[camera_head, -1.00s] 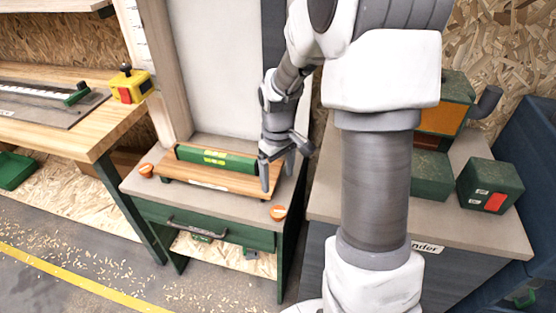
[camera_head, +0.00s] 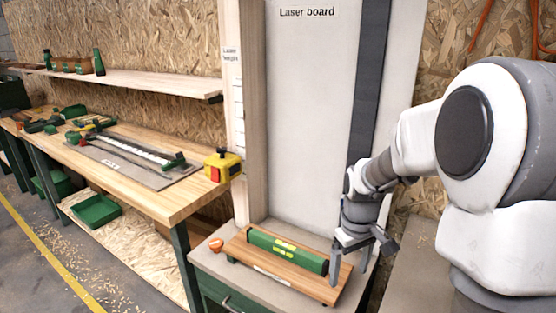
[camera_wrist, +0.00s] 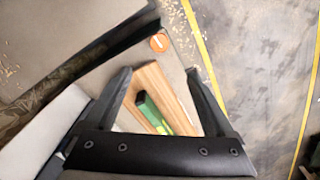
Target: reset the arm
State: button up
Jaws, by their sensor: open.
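My gripper (camera_head: 350,268) is open at the right end of a small workbench, beside the end of a green spirit level (camera_head: 287,251). The level lies on a wooden board (camera_head: 260,262) on the bench top. In the wrist view my gripper's two fingers (camera_wrist: 157,82) are spread wide, with the level (camera_wrist: 155,115) and the board (camera_wrist: 150,78) seen between and beyond them. Nothing shows held in the fingers. Whether a finger touches the board I cannot tell.
A yellow device (camera_head: 222,166) with a red button sits at the end of the long wooden bench (camera_head: 190,195). A tall laser board (camera_head: 310,120) stands behind the small bench. An orange knob (camera_head: 216,245) is at the bench's left corner. Open floor (camera_head: 70,270) lies at left.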

jog(key=s+a+r+m+t+p, duration=0.2)
jog(key=s+a+r, duration=0.1)
jog(key=s+r, duration=0.6)
jog(key=s+a+r+m+t+p, duration=0.1)
jog(key=s+a+r+m+t, duration=0.1)
jog(key=s+r, duration=0.6)
jog(key=shift+s+a+r+t+p, duration=0.35)
jog(key=shift+a+r+t, duration=0.15)
jog(key=shift+r+t, duration=0.2)
dwell(0.8)
